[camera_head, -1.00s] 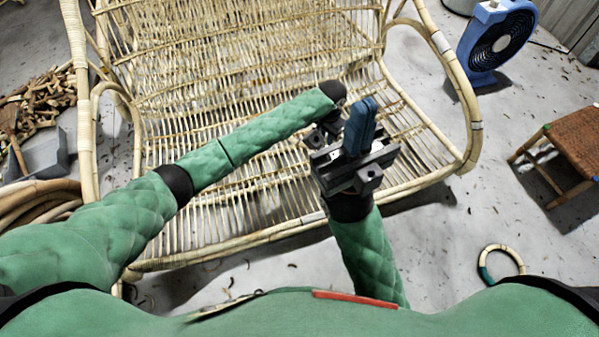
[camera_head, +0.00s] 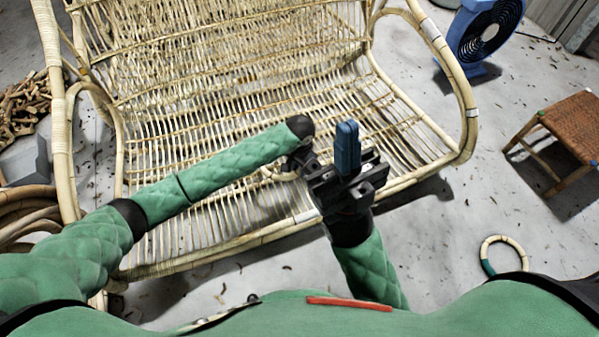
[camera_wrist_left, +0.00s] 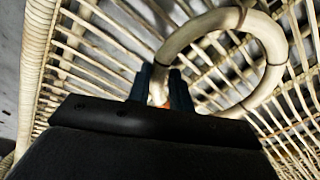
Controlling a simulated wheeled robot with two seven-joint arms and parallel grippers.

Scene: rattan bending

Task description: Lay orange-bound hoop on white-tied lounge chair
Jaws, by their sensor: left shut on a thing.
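The rattan lounge chair (camera_head: 472,125), with white ties on its frame, fills the upper part of the head view. My left gripper (camera_head: 300,160) is over the front part of its seat, mostly hidden by its own wrist. In the left wrist view my left gripper (camera_wrist_left: 168,92) is shut on a pale hoop (camera_wrist_left: 272,45) with dark bands; a bit of orange shows by the fingertips. The hoop is over the seat slats; I cannot tell whether it touches them. My right gripper (camera_head: 347,147), with blue fingers together and pointing up, looks empty near the seat's front edge.
Another hoop with a green binding (camera_head: 502,255) lies on the floor at right. A woven stool (camera_head: 565,128) and a blue fan (camera_head: 485,35) stand on the right. Rattan coils (camera_head: 25,205) and wood scraps (camera_head: 25,105) are at left.

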